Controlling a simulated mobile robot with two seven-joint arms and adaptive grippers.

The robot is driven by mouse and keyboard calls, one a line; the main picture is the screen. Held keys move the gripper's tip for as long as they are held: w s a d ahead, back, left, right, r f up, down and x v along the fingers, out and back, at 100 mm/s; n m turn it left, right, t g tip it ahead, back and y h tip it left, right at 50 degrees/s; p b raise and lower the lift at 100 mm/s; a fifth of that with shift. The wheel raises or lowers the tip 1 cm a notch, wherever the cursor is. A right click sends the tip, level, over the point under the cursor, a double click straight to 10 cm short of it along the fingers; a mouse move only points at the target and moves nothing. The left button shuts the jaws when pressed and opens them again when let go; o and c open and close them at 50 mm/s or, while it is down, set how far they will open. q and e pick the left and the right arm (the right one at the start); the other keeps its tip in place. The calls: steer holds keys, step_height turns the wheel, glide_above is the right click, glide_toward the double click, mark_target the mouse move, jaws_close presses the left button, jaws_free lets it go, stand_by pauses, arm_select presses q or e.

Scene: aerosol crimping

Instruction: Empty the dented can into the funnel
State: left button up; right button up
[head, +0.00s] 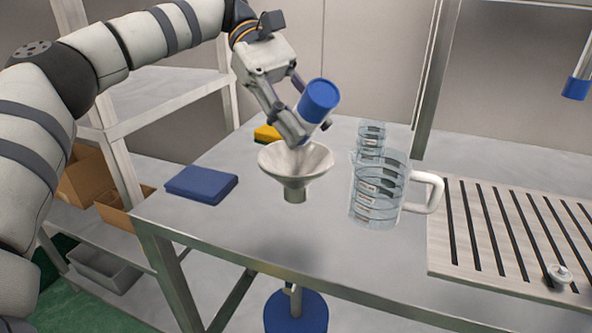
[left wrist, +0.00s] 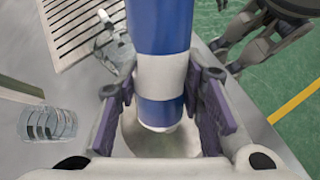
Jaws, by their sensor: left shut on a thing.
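My left gripper (head: 292,112) is shut on a blue and white can (head: 319,98), which also shows between the fingers in the left wrist view (left wrist: 162,75). The can is tilted over, with one blue end up to the right and its other end pointing down at the funnel. The pale grey funnel (head: 296,172) stands on the steel table, with its wide mouth just below the gripper. It shows partly behind the can in the left wrist view (left wrist: 150,143). I cannot make out a dent or any liquid. Dark jointed gripper parts (left wrist: 270,28) show at the left wrist view's top right, possibly my right gripper.
A clear measuring jug (head: 378,190) with a white handle stands right of the funnel, with a clear beaker (head: 371,132) behind it. A blue pad (head: 201,184) lies left, a yellow sponge (head: 266,133) behind. A slatted tray (head: 500,230) covers the right side.

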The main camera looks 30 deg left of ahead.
mark_target(311, 132)
stand_by(0.4)
arm_select(q)
steer(key=shift+s+d+r+t+y+p, duration=0.2)
steer(key=shift+r+t+y+p, duration=0.15)
steer(key=shift+y+p, duration=0.25)
steer(key=shift+s+d+r+t+y+p, duration=0.15)
steer(key=shift+r+t+y+p, duration=0.15)
steer(key=shift+y+p, duration=0.25)
steer(key=shift+d+f+y, duration=0.1)
steer(key=shift+f+y, duration=0.15)
steer(key=shift+y, duration=0.1)
steer(key=shift+w+f, duration=0.1)
steer(key=shift+f, duration=0.2)
arm_select(e)
steer(key=shift+t, duration=0.6)
steer(key=w+r, duration=0.3)
steer(key=shift+w+r, duration=0.1)
arm_select(q)
steer(key=y+p, duration=0.1)
steer(key=d+t+y+p, duration=0.1)
steer(key=shift+s+f+m+t+y, duration=0.2)
steer(key=shift+s+m+t+y, duration=0.1)
steer(key=shift+m, duration=0.1)
steer(key=shift+f+y, duration=0.3)
steer(key=shift+f, duration=0.1)
arm_select(e)
steer(key=shift+w+r+t, duration=0.5)
steer(key=shift+w+r, duration=0.45)
steer(key=shift+w, duration=0.1)
